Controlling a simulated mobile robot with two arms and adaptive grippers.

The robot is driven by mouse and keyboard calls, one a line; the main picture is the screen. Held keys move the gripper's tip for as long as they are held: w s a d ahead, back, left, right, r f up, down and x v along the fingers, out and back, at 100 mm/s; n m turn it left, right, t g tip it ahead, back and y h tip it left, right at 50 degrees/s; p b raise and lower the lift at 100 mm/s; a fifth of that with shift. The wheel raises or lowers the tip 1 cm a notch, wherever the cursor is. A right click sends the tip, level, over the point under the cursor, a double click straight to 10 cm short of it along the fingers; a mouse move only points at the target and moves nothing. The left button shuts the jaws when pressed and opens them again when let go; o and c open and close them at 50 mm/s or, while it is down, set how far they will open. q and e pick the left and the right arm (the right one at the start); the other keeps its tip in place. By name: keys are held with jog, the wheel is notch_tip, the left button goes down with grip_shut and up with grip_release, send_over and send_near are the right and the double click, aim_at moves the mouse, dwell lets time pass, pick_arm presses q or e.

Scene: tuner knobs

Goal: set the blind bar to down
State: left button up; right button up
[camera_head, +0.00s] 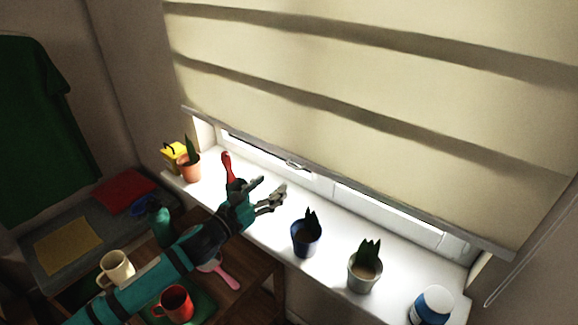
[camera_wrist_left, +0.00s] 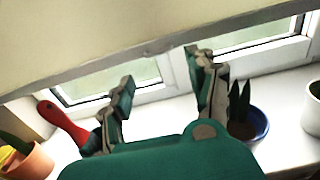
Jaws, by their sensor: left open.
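The cream fabric blind (camera_head: 380,90) hangs over most of the window. Its grey bottom bar (camera_head: 345,185) slants across the head view, a little above the white sill, with a strip of window showing below it. In the left wrist view the bar (camera_wrist_left: 150,50) crosses the upper part, beyond the fingers. My left gripper (camera_head: 272,190) is open and empty, over the sill and in front of the window. In the left wrist view its two fingers (camera_wrist_left: 160,75) stand wide apart, with the bar apart from them. My right gripper does not show.
On the sill (camera_head: 270,225) stand a terracotta pot (camera_head: 189,170), a red-handled tool (camera_head: 227,165), a blue pot (camera_head: 306,240), a grey pot (camera_head: 365,270) and a blue-white jar (camera_head: 433,305). A wooden table with mugs (camera_head: 117,267) lies below my arm.

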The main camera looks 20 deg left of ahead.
pick_arm(q)
jog(key=p+x, duration=0.1)
jog(key=x, duration=0.7)
jog(key=shift+w+p, duration=0.3)
jog(key=shift+p, duration=0.1)
jog(key=shift+d, duration=0.1)
jog(key=shift+f, duration=0.15)
grip_shut()
